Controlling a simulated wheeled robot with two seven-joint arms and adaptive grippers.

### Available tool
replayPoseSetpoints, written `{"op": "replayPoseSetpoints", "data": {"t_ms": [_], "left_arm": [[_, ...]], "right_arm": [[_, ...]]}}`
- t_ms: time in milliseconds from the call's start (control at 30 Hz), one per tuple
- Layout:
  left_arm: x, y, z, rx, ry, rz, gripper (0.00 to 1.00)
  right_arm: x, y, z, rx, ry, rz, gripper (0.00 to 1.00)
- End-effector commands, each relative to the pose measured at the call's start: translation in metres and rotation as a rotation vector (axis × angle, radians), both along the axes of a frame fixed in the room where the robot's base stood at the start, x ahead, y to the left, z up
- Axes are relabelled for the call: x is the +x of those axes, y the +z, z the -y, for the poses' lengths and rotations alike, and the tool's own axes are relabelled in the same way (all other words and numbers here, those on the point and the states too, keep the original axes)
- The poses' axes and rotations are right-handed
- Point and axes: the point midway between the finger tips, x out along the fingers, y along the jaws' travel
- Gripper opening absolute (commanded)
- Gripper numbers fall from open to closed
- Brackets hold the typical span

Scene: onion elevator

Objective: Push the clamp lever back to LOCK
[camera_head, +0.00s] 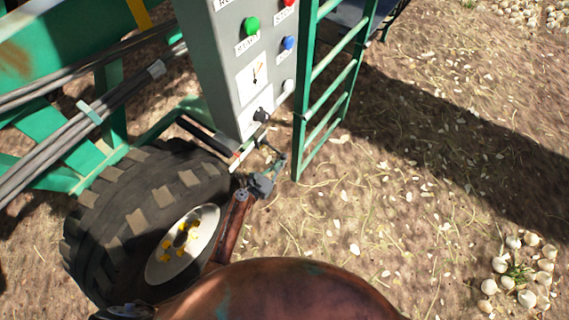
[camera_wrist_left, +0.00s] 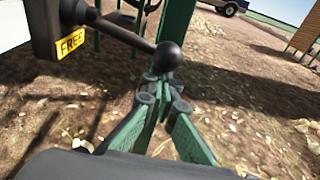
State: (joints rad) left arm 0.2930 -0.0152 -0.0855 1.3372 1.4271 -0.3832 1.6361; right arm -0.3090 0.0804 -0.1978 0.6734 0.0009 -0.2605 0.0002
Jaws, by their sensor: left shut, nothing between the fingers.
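The clamp lever (camera_wrist_left: 125,37) shows in the left wrist view as a dark rod ending in a black ball knob (camera_wrist_left: 168,56). It reaches right from a grey box edge with a yellow FREE label (camera_wrist_left: 70,43). In the head view the left gripper (camera_head: 276,163) is below the box. No LOCK label is visible.
A green ladder (camera_head: 328,85) stands right of the box. A large tyre (camera_head: 130,205) is at the left, close to my arm. Green frame bars and pipes (camera_head: 90,120) lie behind it. Open ground with scattered onions (camera_head: 525,275) is at the right.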

Motion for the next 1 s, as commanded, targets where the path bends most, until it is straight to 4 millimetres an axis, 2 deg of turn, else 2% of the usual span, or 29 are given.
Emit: {"op": "replayPoseSetpoints", "data": {"t_ms": [67,267,700,1000], "left_arm": [[0.000,0.010,-0.002,-0.031,0.006,-0.014,0.00],[-0.002,0.021,-0.003,-0.113,0.012,-0.064,0.00],[-0.005,0.064,0.002,-0.417,0.013,-0.252,0.00],[-0.004,0.079,0.000,-0.553,0.012,-0.339,0.00]], "right_arm": [[-0.010,0.005,0.002,-0.001,0.007,0.001,0.40],[0.000,0.020,0.001,0.000,0.006,0.018,0.40],[0.024,0.072,0.001,0.000,0.005,0.056,0.40],[0.031,0.090,0.001,0.000,0.005,0.069,0.40]]}}
